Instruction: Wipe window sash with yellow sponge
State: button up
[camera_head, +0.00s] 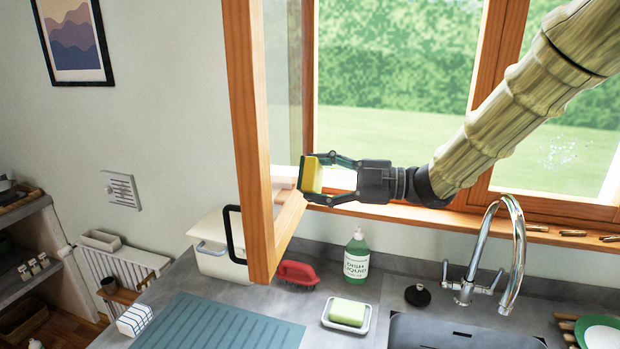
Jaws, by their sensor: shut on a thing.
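My gripper (338,180) is shut on a yellow sponge (312,176) with a dark green backing on its left. It holds the sponge up in front of the window opening. The open wooden window sash (250,140) stands swung into the room, to the left of the sponge. The sponge is close to the sash's glass and its lower rail (288,222); I cannot tell whether it touches. A black handle (233,234) is on the sash's left edge.
Below are a red brush (298,272), a green dish liquid bottle (356,256), a soap dish (328,318), a white bin (208,262) and a blue drying mat (215,328). The tall faucet (516,245) and sink (440,335) stand right. The counter's right front is crowded.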

jog(key=shift+s+d, duration=0.15)
jog(key=shift+d, duration=0.5)
jog(key=shift+s+d, duration=0.2)
jog(key=shift+d, duration=0.5)
jog(key=shift+s+d, duration=0.15)
jog(key=shift+d, duration=0.55)
